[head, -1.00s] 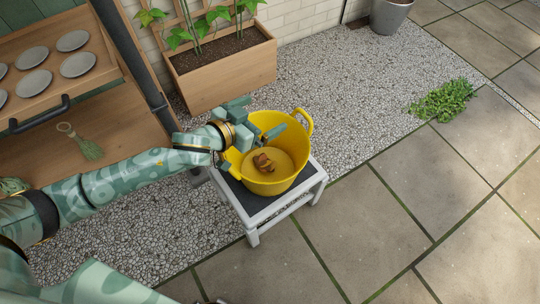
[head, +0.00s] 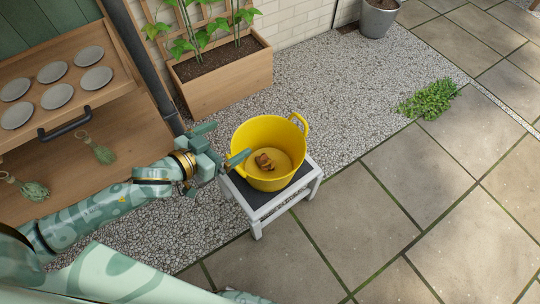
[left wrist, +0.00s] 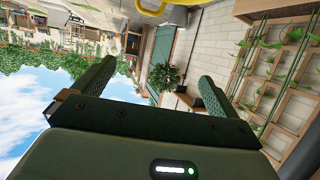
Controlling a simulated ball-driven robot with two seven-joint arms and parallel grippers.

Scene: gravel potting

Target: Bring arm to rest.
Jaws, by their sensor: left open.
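My left arm (head: 110,203) comes in from the left in the head view. Its gripper (head: 222,144) is open just left of the yellow tub (head: 262,133), with its fingers apart and one finger close to the tub's rim. I cannot tell if it touches. In the left wrist view the two fingers (left wrist: 155,95) are spread wide with nothing between them. The tub stands upright on a small grey stool (head: 258,228) and holds a brown lump (head: 264,161) on a tan bottom. My right gripper is not in view.
A wooden planter (head: 230,83) with climbing plants stands behind the tub. A wooden bench with several grey saucers (head: 57,97) and a dark handle is at the left. A grey pot (head: 377,20) stands at the back. Gravel and paving to the right are mostly clear.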

